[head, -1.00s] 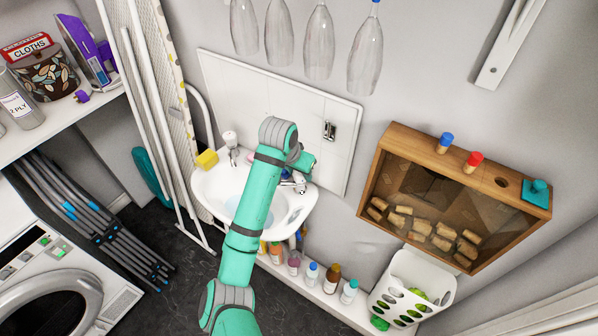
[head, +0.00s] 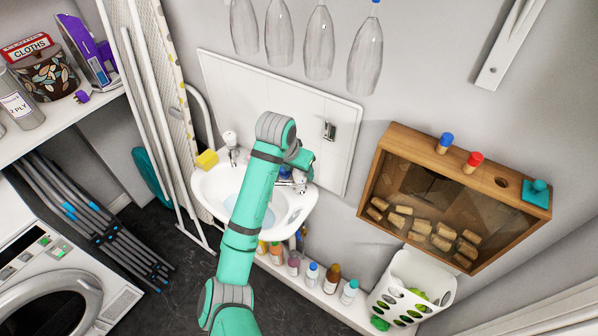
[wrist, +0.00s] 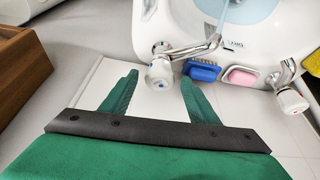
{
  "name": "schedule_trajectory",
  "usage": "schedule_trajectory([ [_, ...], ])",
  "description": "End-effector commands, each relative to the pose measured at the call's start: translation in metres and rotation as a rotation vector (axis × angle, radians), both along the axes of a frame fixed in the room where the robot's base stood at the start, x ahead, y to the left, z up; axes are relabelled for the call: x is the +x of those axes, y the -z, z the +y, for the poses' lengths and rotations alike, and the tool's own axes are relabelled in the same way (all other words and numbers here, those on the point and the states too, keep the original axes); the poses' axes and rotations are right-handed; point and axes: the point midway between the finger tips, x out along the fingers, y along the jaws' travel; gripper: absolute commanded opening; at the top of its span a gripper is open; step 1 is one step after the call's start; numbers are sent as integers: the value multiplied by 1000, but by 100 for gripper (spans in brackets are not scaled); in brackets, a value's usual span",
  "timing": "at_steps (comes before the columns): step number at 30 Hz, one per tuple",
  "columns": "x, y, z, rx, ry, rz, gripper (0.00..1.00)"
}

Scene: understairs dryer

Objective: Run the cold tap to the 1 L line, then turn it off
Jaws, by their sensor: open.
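The cold tap, with a blue dot on its clear knob (wrist: 160,73), is in the wrist view just beyond my fingertips. Its chrome spout (wrist: 195,48) reaches over the white basin (wrist: 150,25). A pale streak like running water (wrist: 222,18) leads from the spout into light blue water (wrist: 205,5). My gripper (wrist: 157,80) is open and empty, with the knob between the lines of its fingers; I cannot tell whether they touch. In the head view the cold tap (head: 299,184) shows beside my wrist, and my arm hides part of the basin (head: 212,190). I cannot make out a 1 L line.
A red-marked tap (wrist: 292,100) stands at the right in the wrist view. A blue brush (wrist: 201,72) and pink soap (wrist: 241,77) lie on the basin edge between the taps. A wooden cork box (head: 470,195) hangs to the right, and bottles (head: 332,275) stand below.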

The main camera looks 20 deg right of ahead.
Motion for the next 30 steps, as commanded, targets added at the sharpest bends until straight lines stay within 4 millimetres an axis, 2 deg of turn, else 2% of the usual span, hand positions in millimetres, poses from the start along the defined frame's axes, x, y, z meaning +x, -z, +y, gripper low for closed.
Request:
schedule_trajectory([
  [6,-10,-40,12,-1,-1,-5,55],
  [12,-17,-68,21,0,-2,-5,55],
  [18,-22,-79,25,0,-2,-2,55],
  [27,-22,-80,25,0,-1,-1,55],
  [30,-15,-79,34,-7,-23,-14,55],
])
